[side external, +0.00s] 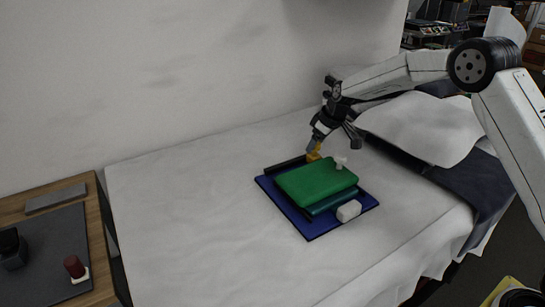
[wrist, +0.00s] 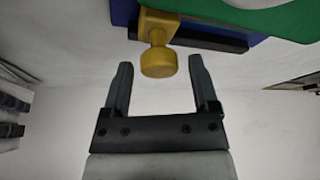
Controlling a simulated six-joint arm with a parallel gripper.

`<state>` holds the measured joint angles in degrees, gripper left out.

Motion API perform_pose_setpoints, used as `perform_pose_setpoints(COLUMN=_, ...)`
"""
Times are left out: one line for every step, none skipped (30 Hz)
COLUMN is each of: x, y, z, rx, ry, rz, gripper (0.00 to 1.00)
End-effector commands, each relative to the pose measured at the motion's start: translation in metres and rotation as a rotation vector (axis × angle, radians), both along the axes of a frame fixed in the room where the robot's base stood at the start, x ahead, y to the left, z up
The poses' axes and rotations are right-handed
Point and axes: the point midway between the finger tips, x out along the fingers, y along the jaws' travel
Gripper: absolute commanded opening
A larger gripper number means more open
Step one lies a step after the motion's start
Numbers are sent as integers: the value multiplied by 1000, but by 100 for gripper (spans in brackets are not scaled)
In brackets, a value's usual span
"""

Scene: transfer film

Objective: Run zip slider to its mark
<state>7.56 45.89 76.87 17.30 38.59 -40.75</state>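A yellow piece with a round knob, likely the zip slider (side external: 314,153), sits at the back edge of the green pad (side external: 317,180), by a black rail (side external: 285,166). In the wrist view the yellow knob (wrist: 158,62) hangs between and just beyond the fingertips, with a gap on each side. The black rail (wrist: 215,40) and green pad (wrist: 250,14) show behind it. My gripper (side external: 318,142) comes down from the upper right; its two fingers (wrist: 160,66) are apart and empty. I cannot make out the mark.
The pad lies over a teal layer on a dark blue mat (side external: 366,203) on the bed. A white block (side external: 349,210) sits at the mat's front right, and a small white knob (side external: 340,161) at the pad's back right. A pillow (side external: 425,125) lies right. The bed's left is clear.

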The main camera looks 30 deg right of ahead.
Motion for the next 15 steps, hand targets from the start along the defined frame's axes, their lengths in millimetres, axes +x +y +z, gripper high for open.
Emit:
perform_pose_setpoints(x=0, y=0, z=0, rx=0, ry=0, rz=0, gripper=83)
perform_pose_setpoints(x=0, y=0, z=0, rx=0, ry=0, rz=0, gripper=83)
perform_pose_setpoints(x=0, y=0, z=0, rx=0, ry=0, rz=1, gripper=83)
perform_pose_setpoints(x=0, y=0, z=0, rx=0, ry=0, rz=1, gripper=83)
perform_pose_setpoints(x=0, y=0, z=0, rx=0, ry=0, rz=1, gripper=83)
perform_pose_setpoints(x=0, y=1, z=0, rx=0, ry=0, rz=1, gripper=83)
perform_pose_setpoints(x=0, y=1, z=0, rx=0, ry=0, rz=1, gripper=83)
perform_pose_setpoints(x=0, y=1, z=0, rx=0, ry=0, rz=1, gripper=83)
perform_pose_setpoints(x=0, y=1, z=0, rx=0, ry=0, rz=1, gripper=83)
perform_pose_setpoints(x=0, y=0, z=0, rx=0, ry=0, rz=1, gripper=83)
perform_pose_setpoints(x=0, y=0, z=1, rx=0, ry=0, rz=1, gripper=83)
perform_pose_setpoints(x=0, y=0, z=2, rx=0, ry=0, rz=1, gripper=83)
perform_pose_setpoints(x=-1, y=0, z=3, rx=0, ry=0, rz=1, gripper=83)
perform_pose_setpoints(x=-1, y=0, z=4, rx=0, ry=0, rz=1, gripper=83)
perform_pose_setpoints(x=-2, y=0, z=6, rx=0, ry=-1, rz=1, gripper=83)
